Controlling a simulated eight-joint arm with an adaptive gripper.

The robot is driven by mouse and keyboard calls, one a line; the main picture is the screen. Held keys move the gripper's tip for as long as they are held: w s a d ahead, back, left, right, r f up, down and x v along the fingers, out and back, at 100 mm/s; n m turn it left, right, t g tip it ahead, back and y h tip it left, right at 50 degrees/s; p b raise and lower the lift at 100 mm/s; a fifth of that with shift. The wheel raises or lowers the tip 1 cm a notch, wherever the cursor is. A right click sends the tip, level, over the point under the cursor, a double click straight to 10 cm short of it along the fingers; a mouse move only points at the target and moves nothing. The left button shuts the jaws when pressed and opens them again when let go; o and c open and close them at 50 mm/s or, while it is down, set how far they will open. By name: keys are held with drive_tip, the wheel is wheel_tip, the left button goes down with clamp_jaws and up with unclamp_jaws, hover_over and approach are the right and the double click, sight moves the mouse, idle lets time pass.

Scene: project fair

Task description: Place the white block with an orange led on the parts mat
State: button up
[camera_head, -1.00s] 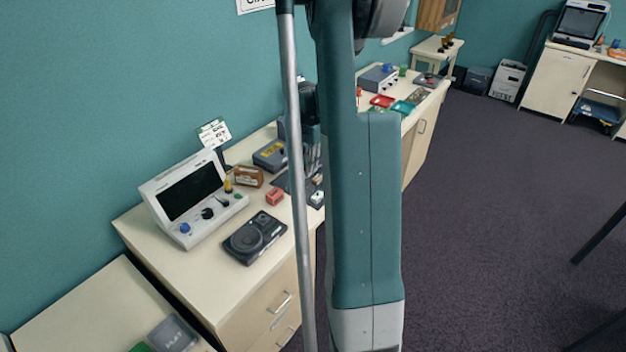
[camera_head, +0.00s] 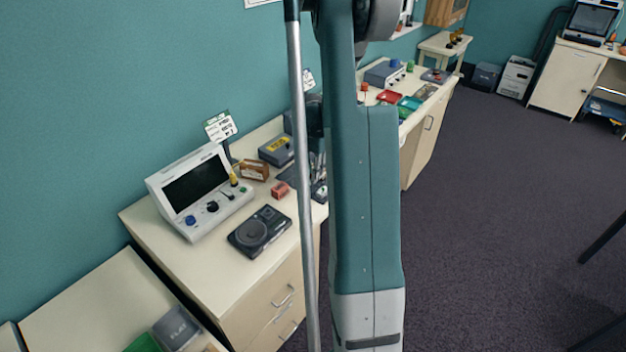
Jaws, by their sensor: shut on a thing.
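My gripper (camera_head: 317,165) shows only in part, in the narrow gap between a grey pole and my teal arm link, over the right part of the near desk. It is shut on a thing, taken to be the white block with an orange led. The block itself is hidden, and no orange led can be made out. The dark parts mat (camera_head: 286,178) lies on the desk below and left of the gripper, partly hidden by the pole. Whether the held block touches the mat cannot be told.
On the near desk (camera_head: 190,268) are a white console (camera_head: 200,190), a black speaker unit (camera_head: 259,231), a red block (camera_head: 280,189), a brown box (camera_head: 254,169) and a grey box (camera_head: 275,150). The floor at right is open.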

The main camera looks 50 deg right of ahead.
drive_tip(key=shift+f, duration=1.55)
drive_tip(key=shift+f, duration=0.1)
drive_tip(key=o, duration=0.9)
wheel_tip(320, 180, up, 12)
drive_tip(key=shift+r, duration=0.15)
